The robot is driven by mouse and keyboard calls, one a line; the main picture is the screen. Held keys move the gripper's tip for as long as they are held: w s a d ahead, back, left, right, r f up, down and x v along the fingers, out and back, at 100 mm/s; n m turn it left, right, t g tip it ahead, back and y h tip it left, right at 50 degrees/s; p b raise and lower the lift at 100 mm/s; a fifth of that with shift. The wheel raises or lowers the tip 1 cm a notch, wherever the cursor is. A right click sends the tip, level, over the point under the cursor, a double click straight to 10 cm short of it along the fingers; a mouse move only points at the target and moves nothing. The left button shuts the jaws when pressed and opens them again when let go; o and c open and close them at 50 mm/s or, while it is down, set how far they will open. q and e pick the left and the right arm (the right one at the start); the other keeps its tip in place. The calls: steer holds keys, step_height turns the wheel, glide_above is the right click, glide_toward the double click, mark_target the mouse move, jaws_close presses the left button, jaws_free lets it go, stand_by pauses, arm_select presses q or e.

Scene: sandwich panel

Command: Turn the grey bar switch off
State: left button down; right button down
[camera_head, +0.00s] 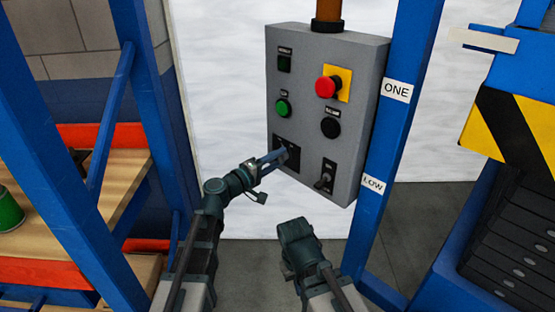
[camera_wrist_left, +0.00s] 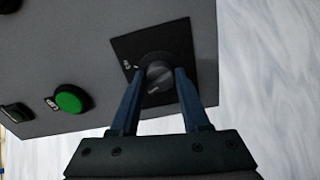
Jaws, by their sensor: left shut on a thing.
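The grey bar switch (camera_wrist_left: 158,78) is a round knob with a grey bar, set on a black square plate (camera_wrist_left: 124,45) low on the grey panel. In the head view the black plate (camera_head: 281,141) is at the panel's lower left, and the knob is mostly hidden by my left gripper (camera_head: 284,156). In the left wrist view the two blue fingers of my left gripper (camera_wrist_left: 157,76) stand on either side of the knob and are shut on it. The bar looks tilted in that view. The plate's small lettering is too small to read surely.
The grey panel (camera_head: 350,60) also carries a red button (camera_head: 327,87) on yellow, a green button (camera_head: 282,108), a black button (camera_head: 330,128) and a toggle (camera_head: 325,178). Blue posts (camera_head: 398,60) stand beside it. My right arm is below the panel.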

arm_select(q)
steer(key=shift+n, duration=0.8)
steer(key=shift+c, duration=1.9)
jaws_free()
steer(key=shift+a, duration=0.1)
steer(key=v, duration=1.3)
steer(key=shift+s+a, duration=0.25)
steer(key=shift+s, duration=0.05)
